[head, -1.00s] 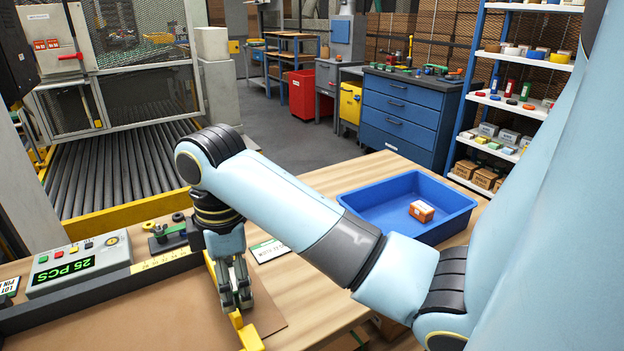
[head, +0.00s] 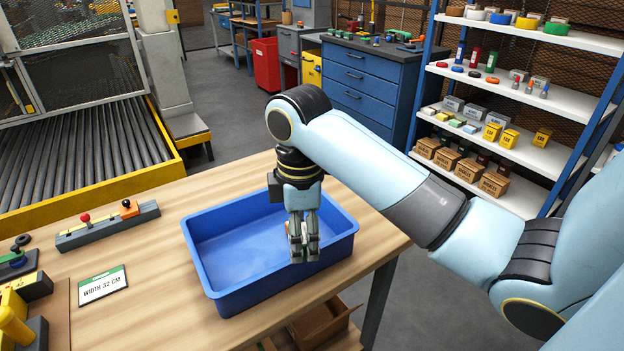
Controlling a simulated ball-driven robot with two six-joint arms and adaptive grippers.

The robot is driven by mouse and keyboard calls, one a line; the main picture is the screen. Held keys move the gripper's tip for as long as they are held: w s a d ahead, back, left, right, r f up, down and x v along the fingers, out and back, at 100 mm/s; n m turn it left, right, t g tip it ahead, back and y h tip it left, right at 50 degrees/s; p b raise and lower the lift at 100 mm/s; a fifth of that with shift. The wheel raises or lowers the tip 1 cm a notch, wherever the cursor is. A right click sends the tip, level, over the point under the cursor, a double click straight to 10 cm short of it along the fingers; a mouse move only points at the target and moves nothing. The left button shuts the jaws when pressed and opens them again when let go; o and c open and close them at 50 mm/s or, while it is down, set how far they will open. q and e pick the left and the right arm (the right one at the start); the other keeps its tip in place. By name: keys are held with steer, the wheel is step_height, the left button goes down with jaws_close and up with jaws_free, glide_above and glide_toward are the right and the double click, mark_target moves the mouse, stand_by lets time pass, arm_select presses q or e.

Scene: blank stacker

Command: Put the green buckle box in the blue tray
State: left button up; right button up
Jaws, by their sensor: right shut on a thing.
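The blue tray (head: 235,297) stands on the wooden table near its right edge. My right gripper (head: 303,258) points down over the right part of the tray, inside its outline in the head view. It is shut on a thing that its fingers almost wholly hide. A little orange and white shows at the fingers, and I cannot tell whether this is the held thing or a box behind. I cannot make out the green buckle box. My left gripper is not in view.
An open cardboard box (head: 322,322) is below the table edge. Shelves (head: 540,140) stand at the right.

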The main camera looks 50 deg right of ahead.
glide_above(271, 250)
steer(key=f, duration=0.4)
steer(key=f+b, duration=0.1)
steer(key=f, duration=0.1)
steer(key=shift+s+d+f, duration=0.1)
steer(key=shift+s+f, duration=0.15)
steer(key=shift+s, duration=0.05)
steer(key=shift+w+f, duration=0.1)
steer(key=shift+w, duration=0.15)
steer(key=shift+w+f, duration=0.1)
steer(key=shift+f, duration=0.15)
step_height(271, 250, down, 4)
steer(key=shift+r, duration=0.15)
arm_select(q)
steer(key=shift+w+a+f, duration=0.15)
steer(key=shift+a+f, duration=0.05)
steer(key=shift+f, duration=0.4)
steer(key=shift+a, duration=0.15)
arm_select(e)
steer(key=o, duration=1.2)
steer(key=shift+o, duration=0.2)
